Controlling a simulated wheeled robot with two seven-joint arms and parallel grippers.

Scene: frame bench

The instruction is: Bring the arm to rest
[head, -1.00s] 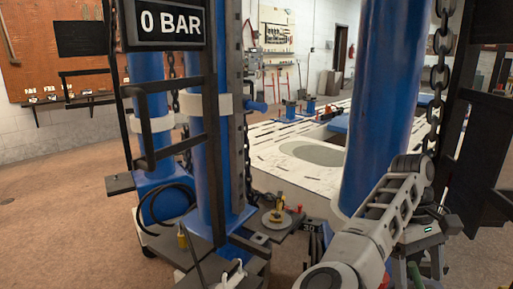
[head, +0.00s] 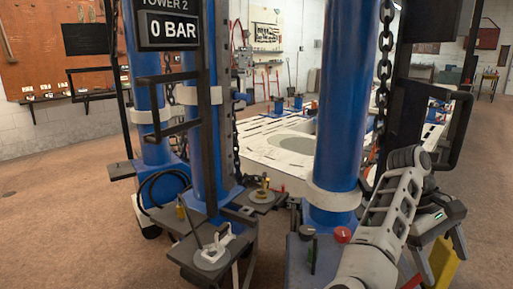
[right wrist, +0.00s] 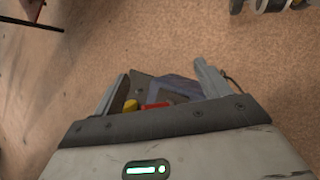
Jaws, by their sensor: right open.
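My right arm (head: 385,225) rises from the bottom edge of the head view, bends at the elbow and turns down at the right. My right gripper (head: 440,258) hangs low to the right of the nearer blue column, its fingers apart and pointing down. In the right wrist view the two fingers of the right gripper (right wrist: 160,85) stand apart with no object clamped between them. Something purple-grey with red and yellow parts shows beyond them; I cannot tell what it is. My left gripper is not in view.
The nearer blue column (head: 340,110) with its chain (head: 384,45) stands just left of my right arm. A black frame (head: 445,120) is behind the arm. A second blue column (head: 203,125) carries a "0 BAR" display (head: 169,29). Brown floor (head: 480,170) is clear at right.

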